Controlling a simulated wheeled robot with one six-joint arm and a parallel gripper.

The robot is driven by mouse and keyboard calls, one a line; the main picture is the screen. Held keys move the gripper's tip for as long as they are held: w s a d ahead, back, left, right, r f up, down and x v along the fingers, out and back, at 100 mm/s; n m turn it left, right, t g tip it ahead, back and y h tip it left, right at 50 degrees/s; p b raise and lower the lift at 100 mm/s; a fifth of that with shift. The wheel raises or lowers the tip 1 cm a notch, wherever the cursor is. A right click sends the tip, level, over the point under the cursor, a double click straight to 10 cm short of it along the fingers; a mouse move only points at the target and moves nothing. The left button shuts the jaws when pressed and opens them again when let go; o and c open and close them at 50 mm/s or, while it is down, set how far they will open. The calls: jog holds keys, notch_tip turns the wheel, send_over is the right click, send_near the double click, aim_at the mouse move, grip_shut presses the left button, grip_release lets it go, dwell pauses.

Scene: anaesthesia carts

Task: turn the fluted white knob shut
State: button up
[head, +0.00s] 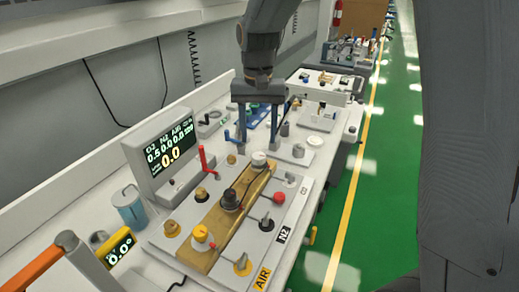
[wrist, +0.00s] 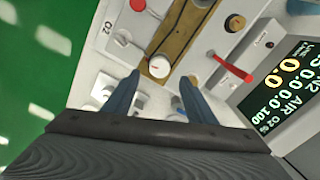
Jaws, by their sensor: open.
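The white knob (head: 258,160) stands at the far end of a brass-coloured strip on the gas panel, near the O2 label. It also shows in the wrist view (wrist: 159,66), with a small red mark on its top. Its fluting is too small to make out. My gripper (head: 258,150) is open, its two blue fingers pointing down above the far end of the panel. In the wrist view the fingers (wrist: 160,78) lie either side of the knob's line, with the knob just beyond their tips. I see no clear contact; the height gap cannot be told.
A display (head: 168,150) stands behind. A blue canister (head: 129,207) is at left. Green floor (head: 360,215) lies open at right.

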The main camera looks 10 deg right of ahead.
aim_at(259, 155)
jog(key=shift+f+p, duration=0.55)
jog(key=shift+f, duration=2.5)
jog(key=c, duration=1)
jog(key=shift+c, duration=0.2)
